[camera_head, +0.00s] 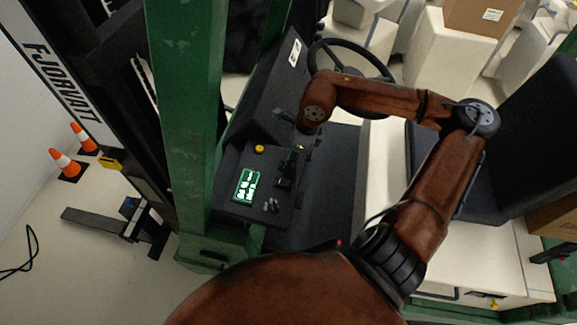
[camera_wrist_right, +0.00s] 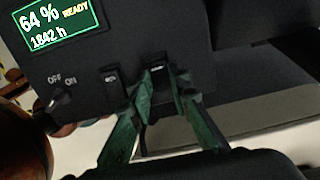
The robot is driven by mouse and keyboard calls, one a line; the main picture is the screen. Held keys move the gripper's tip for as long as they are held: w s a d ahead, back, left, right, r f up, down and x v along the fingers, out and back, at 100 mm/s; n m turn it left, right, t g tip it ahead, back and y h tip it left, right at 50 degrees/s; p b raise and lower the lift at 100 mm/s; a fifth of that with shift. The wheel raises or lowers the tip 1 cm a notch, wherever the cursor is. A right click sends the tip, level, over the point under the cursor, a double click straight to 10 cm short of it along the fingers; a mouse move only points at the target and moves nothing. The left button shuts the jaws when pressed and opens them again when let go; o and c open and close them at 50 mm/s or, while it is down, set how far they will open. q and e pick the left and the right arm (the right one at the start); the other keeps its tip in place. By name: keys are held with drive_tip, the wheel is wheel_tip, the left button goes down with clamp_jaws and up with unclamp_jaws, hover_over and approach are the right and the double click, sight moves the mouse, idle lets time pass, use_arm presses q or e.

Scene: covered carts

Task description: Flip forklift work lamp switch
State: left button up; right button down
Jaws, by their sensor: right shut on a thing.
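The dark control panel (camera_head: 228,190) of the green forklift has a lit green screen; it also shows in the wrist view (camera_wrist_right: 200,35). In the wrist view, one small black switch (camera_wrist_right: 157,72) is between the fingertips of my right gripper (camera_wrist_right: 160,82). Another black switch (camera_wrist_right: 110,78) sits beside it on the left, outside the fingers. The fingers are shut on the middle switch, which they partly cover. In the head view my right gripper (camera_head: 288,168) reaches down onto the panel right of the screen. No lamp label is readable. My left gripper is not in view.
The green screen (camera_wrist_right: 58,20) reads 64 % READY. An OFF/ON knob (camera_wrist_right: 60,98) sits below it. A yellow button (camera_head: 259,149), the steering wheel (camera_head: 350,45) and the dark seat (camera_head: 520,150) are nearby. Orange cones (camera_head: 65,163) stand on the floor at the left.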

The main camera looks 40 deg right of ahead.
drive_tip(key=shift+s+d+f+t+y, duration=0.2)
drive_tip(key=shift+t+y, duration=0.1)
drive_tip(key=shift+t, duration=0.1)
drive_tip(key=shift+w+a+r, duration=0.1)
drive_tip(key=shift+r, duration=0.05)
idle(0.4)
drive_tip(key=c, duration=1.8)
unclamp_jaws()
drive_tip(key=shift+v, duration=0.95)
drive_tip(key=v, duration=1)
